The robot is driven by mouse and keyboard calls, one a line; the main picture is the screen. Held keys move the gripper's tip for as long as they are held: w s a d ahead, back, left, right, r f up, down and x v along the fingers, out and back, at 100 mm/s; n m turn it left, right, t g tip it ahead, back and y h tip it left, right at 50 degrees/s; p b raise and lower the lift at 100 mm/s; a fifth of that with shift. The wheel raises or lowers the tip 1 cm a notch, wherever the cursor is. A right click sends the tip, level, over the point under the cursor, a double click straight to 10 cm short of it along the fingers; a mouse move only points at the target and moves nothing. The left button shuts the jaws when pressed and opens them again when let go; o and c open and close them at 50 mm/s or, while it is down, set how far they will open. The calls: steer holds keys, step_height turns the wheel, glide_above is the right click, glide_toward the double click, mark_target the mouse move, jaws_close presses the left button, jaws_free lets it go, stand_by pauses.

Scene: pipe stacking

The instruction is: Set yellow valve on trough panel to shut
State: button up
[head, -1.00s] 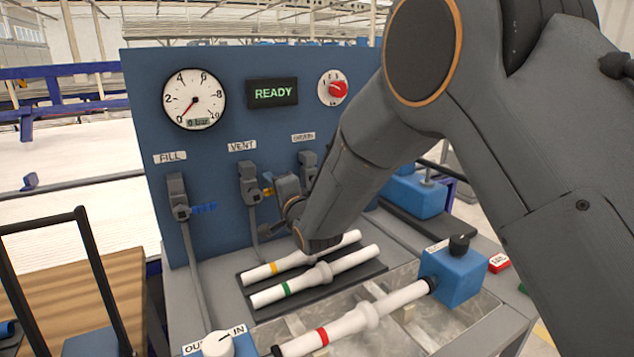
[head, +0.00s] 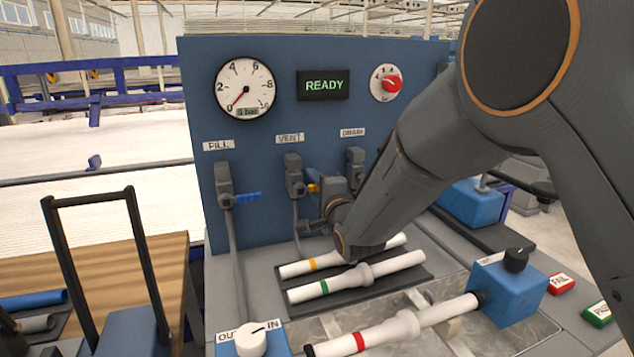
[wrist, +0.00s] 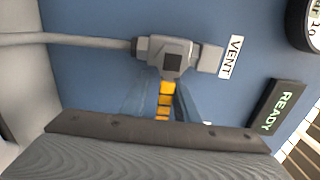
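The blue trough panel (head: 265,150) carries the yellow valve under the VENT label, with its grey body (head: 294,178) on a vertical pipe. Its yellow handle (head: 313,188) points right, crosswise to the pipe. In the wrist view the valve body (wrist: 172,60) is at upper centre, and the handle (wrist: 165,100) runs down from it toward my gripper (wrist: 167,90). My fingers stand on either side of the handle, apparently with narrow gaps. In the head view my gripper (head: 322,190) is at the handle, its fingertips mostly hidden.
The FILL valve's blue handle (head: 247,197) is to the left and the DRAIN valve (head: 355,160) to the right, partly behind my arm. The display (head: 323,85) reads READY; the gauge (head: 245,88) reads 0 bar. White pipes (head: 345,282) lie below my gripper.

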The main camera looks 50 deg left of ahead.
steer(key=shift+w+d+r, duration=0.15)
steer(key=shift+w+d, duration=0.05)
steer(key=shift+w, duration=0.1)
steer(key=b+v, duration=0.1)
steer(key=v, duration=0.6)
steer(key=shift+s+d, duration=0.2)
steer(key=shift+d, duration=0.05)
steer(key=shift+d, duration=0.1)
stand_by(0.3)
